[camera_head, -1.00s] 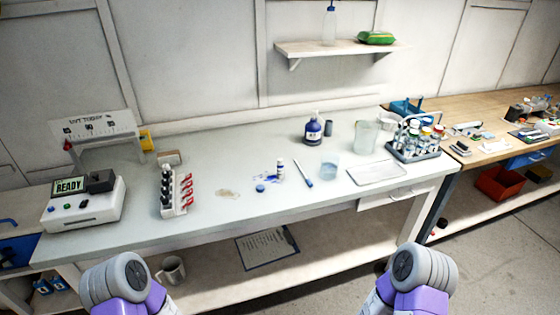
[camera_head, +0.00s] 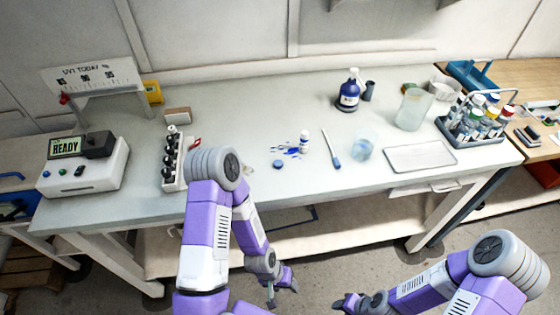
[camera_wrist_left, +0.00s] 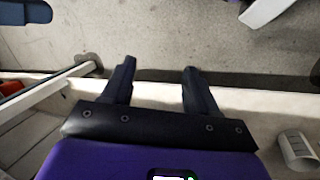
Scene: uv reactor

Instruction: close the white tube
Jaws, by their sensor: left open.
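A small white tube (camera_head: 304,142) stands upright on the bench, with blue on its upper part. A small blue cap (camera_head: 278,163) lies on the bench to its left, apart from it, with blue splashes between them. My left gripper (camera_head: 282,290) is in front of the bench, well below and nearer than the tube. The left wrist view shows the left gripper (camera_wrist_left: 158,82) open and empty over the floor and lower shelf. My right gripper (camera_head: 350,302) is at the bottom of the head view, away from the bench; its jaws are too small to judge.
A rack of dark vials (camera_head: 172,160) and a device reading READY (camera_head: 82,163) stand left. A brush (camera_head: 332,148), beaker (camera_head: 362,147), white tray (camera_head: 420,157), blue bottle (camera_head: 348,92) and tube rack (camera_head: 478,122) are right. The bench front between is fairly clear.

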